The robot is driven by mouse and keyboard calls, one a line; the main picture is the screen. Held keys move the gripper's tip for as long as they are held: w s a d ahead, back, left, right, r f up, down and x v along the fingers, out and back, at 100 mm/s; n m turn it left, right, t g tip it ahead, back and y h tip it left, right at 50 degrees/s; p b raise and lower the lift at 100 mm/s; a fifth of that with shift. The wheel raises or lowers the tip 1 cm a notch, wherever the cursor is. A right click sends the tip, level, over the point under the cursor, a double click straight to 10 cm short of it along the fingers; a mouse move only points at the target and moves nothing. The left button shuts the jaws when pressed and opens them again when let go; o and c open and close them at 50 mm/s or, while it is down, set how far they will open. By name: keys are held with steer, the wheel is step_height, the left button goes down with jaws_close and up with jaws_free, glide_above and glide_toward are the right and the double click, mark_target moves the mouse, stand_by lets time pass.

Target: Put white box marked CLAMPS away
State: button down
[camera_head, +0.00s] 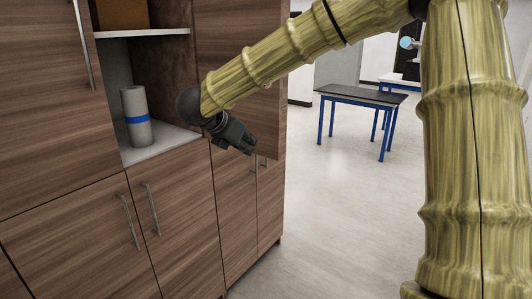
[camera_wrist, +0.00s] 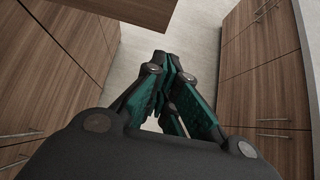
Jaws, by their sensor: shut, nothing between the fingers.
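No white box marked CLAMPS shows in either view. My gripper (camera_head: 250,146) is dark and shut with nothing in it. In the head view it hangs at the end of my arm, in front of the wooden cabinet (camera_head: 180,215), to the right of its open compartment. In the wrist view its fingers (camera_wrist: 165,62) are closed together, with floor and cabinet fronts beyond. The open compartment has a pale lower shelf (camera_head: 172,141) and an upper shelf (camera_head: 150,33). My arm hides part of the compartment's right side.
A grey roll with a blue band (camera_head: 138,118) stands on the lower shelf. A brown box (camera_head: 122,14) sits on the upper shelf. A wooden panel (camera_head: 268,115) is behind my gripper. A dark-topped table with blue legs (camera_head: 362,96) stands farther back; the floor between is clear.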

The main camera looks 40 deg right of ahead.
steer(key=p, duration=0.3)
glide_toward(277, 157)
step_height(277, 157, down, 3)
steer(key=shift+w+d+f+p, duration=0.1)
steer(key=shift+w+d+p, duration=0.25)
steer(key=shift+d+p, duration=0.35)
steer(key=shift+w+d+p, duration=0.3)
steer(key=shift+d+p, duration=0.1)
steer(key=shift+d, duration=0.6)
